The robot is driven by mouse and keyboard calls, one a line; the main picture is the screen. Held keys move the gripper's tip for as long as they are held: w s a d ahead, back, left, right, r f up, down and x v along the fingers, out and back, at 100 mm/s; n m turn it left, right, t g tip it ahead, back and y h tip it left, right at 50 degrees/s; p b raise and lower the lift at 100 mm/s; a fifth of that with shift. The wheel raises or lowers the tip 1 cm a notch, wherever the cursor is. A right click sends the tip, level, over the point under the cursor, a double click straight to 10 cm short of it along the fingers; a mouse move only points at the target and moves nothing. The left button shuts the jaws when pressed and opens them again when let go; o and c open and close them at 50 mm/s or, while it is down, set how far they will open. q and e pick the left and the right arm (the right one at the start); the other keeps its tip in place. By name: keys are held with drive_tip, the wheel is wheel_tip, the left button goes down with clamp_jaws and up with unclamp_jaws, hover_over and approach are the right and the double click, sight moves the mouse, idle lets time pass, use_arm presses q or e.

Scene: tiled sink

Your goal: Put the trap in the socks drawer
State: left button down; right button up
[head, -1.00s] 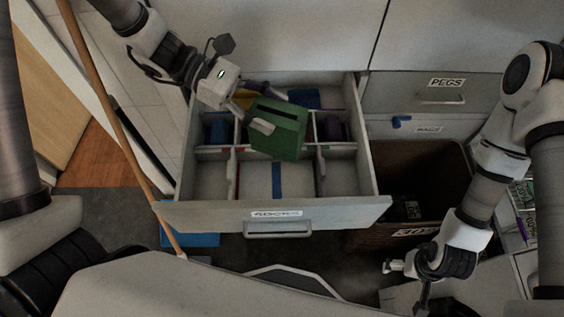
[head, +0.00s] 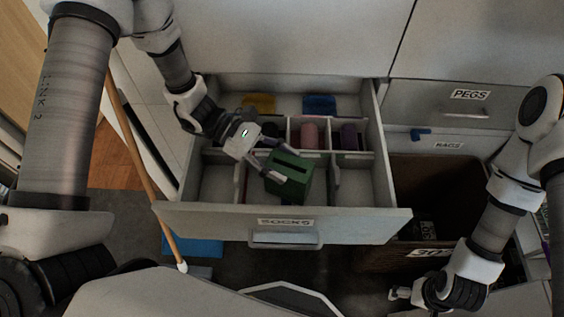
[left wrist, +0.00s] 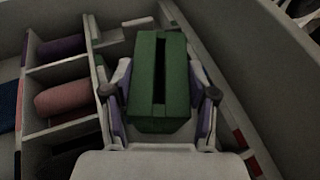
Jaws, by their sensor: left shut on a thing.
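The trap, a green box with a dark slot in its top (head: 291,178), is between the fingers of my left gripper (head: 280,172). In the left wrist view the trap (left wrist: 160,98) sits between both fingers of my left gripper (left wrist: 160,105). It is over the middle front compartment of the open drawer labelled SOCKS (head: 360,222); whether it touches the drawer floor I cannot tell. My right gripper (head: 402,294) is at the lower right, away from the drawer; its fingers are too small to judge.
Rolled pink (head: 310,134) and purple (head: 348,137) socks lie in middle compartments. Yellow (head: 259,104) and blue (head: 319,105) items lie at the back. A wooden stick (head: 142,170) leans at left.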

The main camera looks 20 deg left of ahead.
use_arm(q)
drive_tip(key=shift+f, duration=0.2)
drive_tip(key=shift+c, duration=1.6)
unclamp_jaws()
drive_tip(key=shift+r, duration=0.15)
drive_tip(key=shift+a+r, duration=0.15)
drive_tip(key=shift+r, duration=0.05)
drive_tip(key=p+v, duration=0.1)
drive_tip(key=v, duration=1)
drive_tip(key=shift+p, duration=0.3)
drive_tip(key=shift+a+r, duration=0.1)
drive_tip(key=shift+a, duration=0.2)
